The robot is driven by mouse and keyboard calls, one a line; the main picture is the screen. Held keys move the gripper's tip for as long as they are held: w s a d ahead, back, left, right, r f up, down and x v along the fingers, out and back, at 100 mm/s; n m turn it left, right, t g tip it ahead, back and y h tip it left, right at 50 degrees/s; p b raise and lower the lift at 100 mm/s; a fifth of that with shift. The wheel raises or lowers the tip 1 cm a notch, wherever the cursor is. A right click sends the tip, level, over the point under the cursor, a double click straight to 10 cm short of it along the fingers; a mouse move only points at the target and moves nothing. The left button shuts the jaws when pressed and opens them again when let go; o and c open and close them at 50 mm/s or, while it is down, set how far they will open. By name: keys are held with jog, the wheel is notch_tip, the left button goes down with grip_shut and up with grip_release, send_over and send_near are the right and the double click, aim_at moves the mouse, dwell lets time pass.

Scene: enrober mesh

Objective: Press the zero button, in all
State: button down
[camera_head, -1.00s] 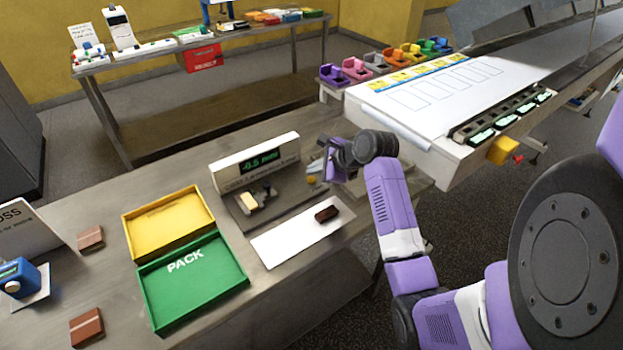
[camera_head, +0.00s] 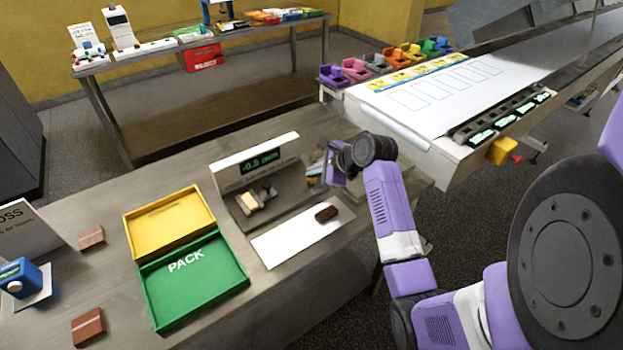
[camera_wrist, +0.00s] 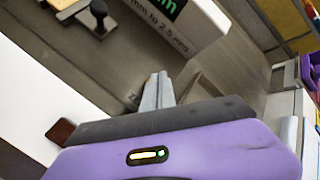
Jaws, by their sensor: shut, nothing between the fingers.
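The gauge (camera_head: 228,172) is a white housing with a dark display reading about -0.5 mm in green, on a grey base at the back of the near bench. Part of its housing shows at the top of the wrist view (camera_wrist: 200,20). My gripper (camera_head: 328,172) is at the right end of the gauge base. In the wrist view its fingers (camera_wrist: 158,88) are together, empty, and point down at the base beside a partly hidden label beginning with Z. I cannot make out the zero button there; the fingers may cover it. Whether they touch anything is unclear.
A white sheet (camera_head: 272,249) with a dark chocolate bar (camera_head: 326,213) lies in front of the gauge. A green PACK tray (camera_head: 160,318) and a yellow tray (camera_head: 130,226) stand left. A raised white-topped conveyor (camera_head: 425,110) is close behind my arm on the right.

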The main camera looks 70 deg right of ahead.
aim_at(314, 181)
jog(key=shift+f, duration=0.5)
dwell(0.6)
jog(key=shift+r, duration=0.1)
jog(key=shift+r+p, duration=0.85)
jog(key=shift+p, duration=0.45)
notch_tip(314, 181, up, 3)
jog(key=p, duration=0.3)
jog(key=shift+r+p, duration=0.8)
jog(key=shift+r, duration=0.25)
jog(key=shift+f, duration=0.1)
